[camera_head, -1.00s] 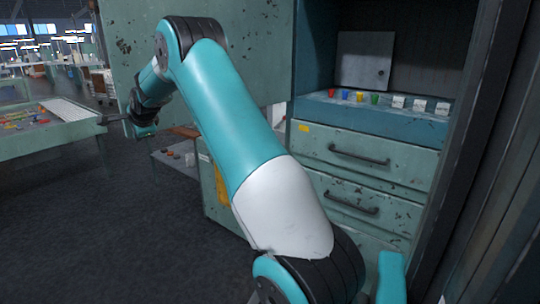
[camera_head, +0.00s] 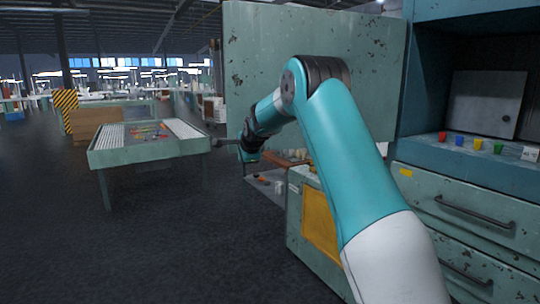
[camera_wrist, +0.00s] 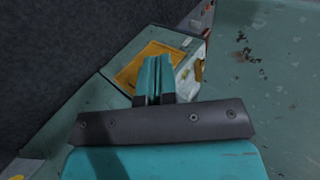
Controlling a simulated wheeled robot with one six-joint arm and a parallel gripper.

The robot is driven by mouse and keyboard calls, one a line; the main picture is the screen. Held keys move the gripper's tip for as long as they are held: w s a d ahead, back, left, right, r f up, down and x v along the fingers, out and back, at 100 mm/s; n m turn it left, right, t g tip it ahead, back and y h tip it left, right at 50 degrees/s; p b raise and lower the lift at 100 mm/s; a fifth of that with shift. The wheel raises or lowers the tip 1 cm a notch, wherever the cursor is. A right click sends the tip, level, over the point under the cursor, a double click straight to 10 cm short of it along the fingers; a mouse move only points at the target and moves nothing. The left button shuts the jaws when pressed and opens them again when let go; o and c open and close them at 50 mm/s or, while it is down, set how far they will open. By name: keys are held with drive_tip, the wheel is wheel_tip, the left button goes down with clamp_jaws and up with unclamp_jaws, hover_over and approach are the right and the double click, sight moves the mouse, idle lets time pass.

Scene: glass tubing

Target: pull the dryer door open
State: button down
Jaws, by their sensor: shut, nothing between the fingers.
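A large pale green, chipped panel (camera_head: 310,45) that looks like the dryer door stands out to the left of the open cabinet. Its worn surface also fills the right of the wrist view (camera_wrist: 275,75). I see no handle on it; my arm covers part of it. My gripper (camera_head: 248,160) is in front of its lower left part in the head view and looks empty. In the wrist view, my gripper's teal fingers (camera_wrist: 155,75) are together, beside the panel with a gap that I cannot judge.
A low green box with a yellow panel (camera_head: 320,222) stands below the panel. The cabinet (camera_head: 460,155) at right has drawers with dark handles (camera_head: 470,212) and small coloured cups on its ledge. A work table (camera_head: 150,150) stands at left. Dark floor around it is clear.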

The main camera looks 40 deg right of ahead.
drive_tip(key=s+a+f+b+v, duration=0.1)
drive_tip(key=b+v, duration=0.4)
drive_tip(key=v, duration=0.7)
drive_tip(key=s+a+f+n+g+y, duration=0.1)
drive_tip(key=s+a+f+n+y, duration=0.25)
drive_tip(key=a, duration=0.55)
drive_tip(key=s+a+f+n+g+b, duration=0.1)
drive_tip(key=s+a+f+n, duration=0.1)
drive_tip(key=s+a+n, duration=0.5)
drive_tip(key=s+a+f+n+g+y, duration=0.15)
drive_tip(key=a+n, duration=0.25)
drive_tip(key=a, duration=0.6)
drive_tip(key=s+a+f+n+g+y, duration=0.1)
drive_tip(key=s+a+f+n, duration=0.1)
drive_tip(key=s+n, duration=0.3)
drive_tip(key=s+a+f+n+g+y+b, duration=0.1)
drive_tip(key=s+a+n, duration=0.4)
drive_tip(key=s, duration=0.5)
drive_tip(key=s+a+f+n+g, duration=0.3)
drive_tip(key=s+a+f+n, duration=0.1)
drive_tip(key=s, duration=0.4)
drive_tip(key=shift+f+n+y, duration=0.4)
drive_tip(key=shift+f+n, duration=0.15)
drive_tip(key=shift+f, duration=0.1)
